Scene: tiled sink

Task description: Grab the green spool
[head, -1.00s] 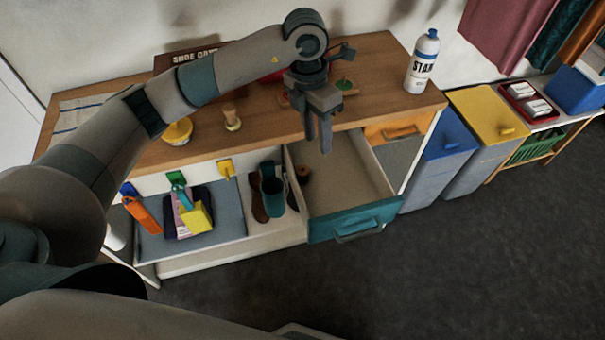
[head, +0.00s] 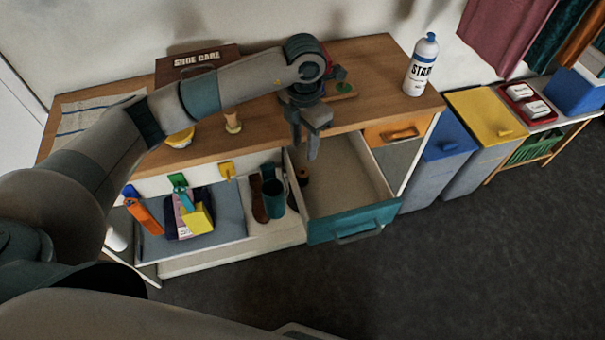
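A small green piece (head: 343,86), which looks like the green spool, sits on a wooden holder (head: 346,94) on the bench top, just right of my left wrist. It is small, and part of the holder is hidden behind my arm. My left gripper (head: 305,147) points down over the back left part of the open drawer, in front of the bench edge. Its two fingers look apart with nothing between them. It is left of the green piece and nearer to me. My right gripper is not in view.
The teal-fronted drawer (head: 352,221) is pulled out; a dark and orange-brown item (head: 302,174) shows at its left side. A white bottle (head: 421,66) stands at the bench's right end. A shoe care box (head: 197,60) and a wooden-handled brush (head: 232,122) are left.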

